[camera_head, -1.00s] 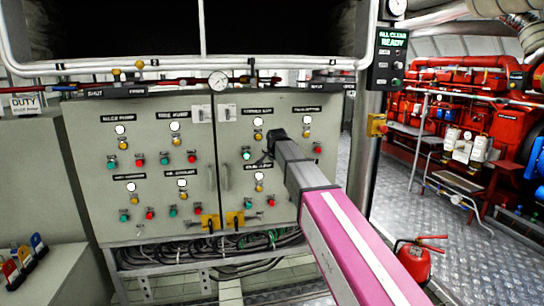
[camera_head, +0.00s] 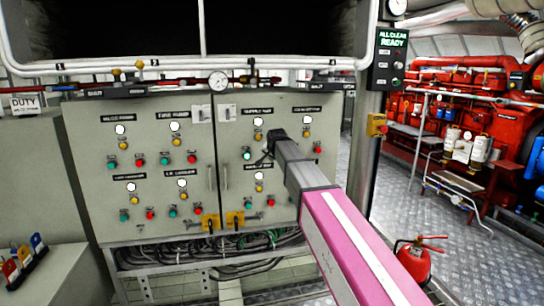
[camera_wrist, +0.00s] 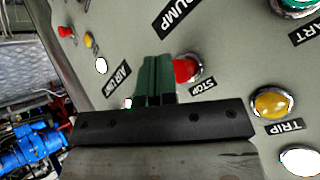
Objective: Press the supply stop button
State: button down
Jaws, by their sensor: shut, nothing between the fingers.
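The red stop button (camera_wrist: 186,70), labelled STOP, shows in the wrist view on the grey-green panel. A label ending in PUMP lies above it; the rest of that label is cut off. My gripper (camera_wrist: 156,60) is shut and empty, its green fingers pointing at the panel. The fingertips overlap the left edge of the red button in that view; whether they touch it I cannot tell. In the head view my gripper (camera_head: 268,155) is at the panel's right door (camera_head: 290,200), beside a lit green button (camera_head: 246,155). There my gripper and arm hide the red button.
A yellow TRIP button (camera_wrist: 272,103) is right of the stop button, and a green button (camera_wrist: 296,5) is above it. More buttons and white lamps cover the panel. Yellow handles (camera_head: 234,220) stick out low. A red extinguisher (camera_head: 412,260) stands on the floor at right.

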jog(key=shift+w, duration=0.15)
jog(key=shift+w+a, duration=0.1)
jog(key=shift+w, duration=0.2)
jog(key=shift+w+a, duration=0.15)
jog(key=shift+w, duration=0.35)
dwell(0.8)
jog(key=shift+s, duration=0.15)
jog(key=shift+s+d, duration=0.25)
jog(key=shift+s, duration=0.55)
jog(key=s, duration=0.2)
jog(key=s+d, duration=0.1)
jog(key=s, duration=0.1)
jog(key=shift+s+d, duration=0.2)
jog(key=shift+s, duration=0.2)
dwell(0.7)
